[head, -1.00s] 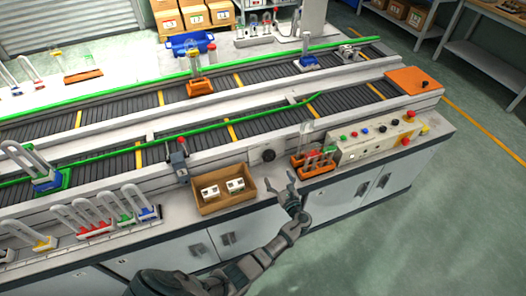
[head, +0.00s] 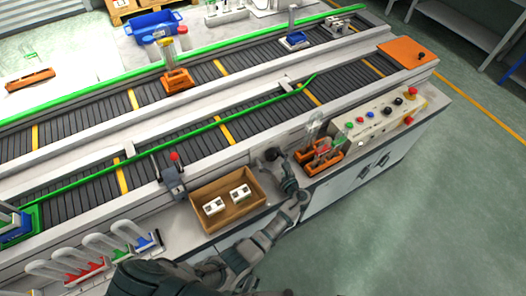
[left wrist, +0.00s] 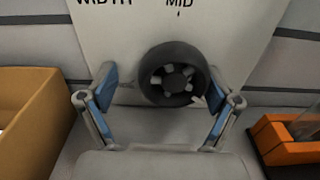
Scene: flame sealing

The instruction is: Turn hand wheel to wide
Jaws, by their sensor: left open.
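The black hand wheel (left wrist: 174,75) is on a pale panel in the left wrist view, under the printed words "WIDTH" and "MID". A small light pointer shows at the wheel's lower right. The wheel also shows in the head view (head: 272,154) on the conveyor's front side. My left gripper (left wrist: 158,95) is open, with one blue-padded finger on each side of the wheel. I cannot tell whether the fingers touch it. In the head view the left gripper (head: 283,170) is just in front of the wheel. My right gripper is not seen.
A cardboard box (head: 236,211) with two white items stands left of the gripper. An orange rack (head: 320,158) with tubes stands close to its right. The control panel with buttons (head: 385,115) is further right. A lever with a red knob (head: 174,174) rises left of the box.

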